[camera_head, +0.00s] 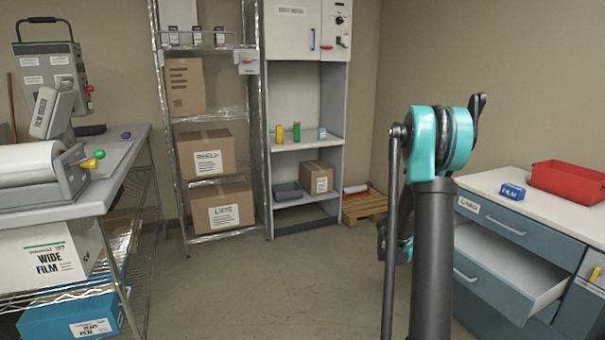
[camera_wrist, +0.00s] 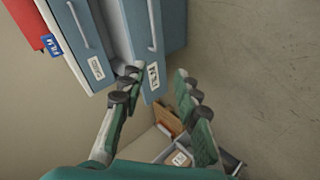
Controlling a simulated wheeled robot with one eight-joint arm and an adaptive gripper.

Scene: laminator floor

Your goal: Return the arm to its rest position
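My arm (camera_head: 433,230) rises at the right of the head view, with a teal joint at its top and dark links below. My gripper (camera_wrist: 156,74) shows in the wrist view with its two green and grey fingers spread apart. Nothing is seen between the fingers except the background. In the head view I cannot make out the fingers; the arm links are in front of that area. The arm appears in front of the blue drawer cabinet (camera_head: 522,233), which also shows at the top of the wrist view (camera_wrist: 172,20).
A drawer (camera_head: 495,283) of the cabinet stands pulled out. A red bin (camera_head: 568,182) and a blue film box (camera_head: 512,191) are on its top. A table with a laminator (camera_head: 40,175) stands left, a box shelf (camera_head: 248,130) behind. The floor (camera_head: 270,285) between is clear.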

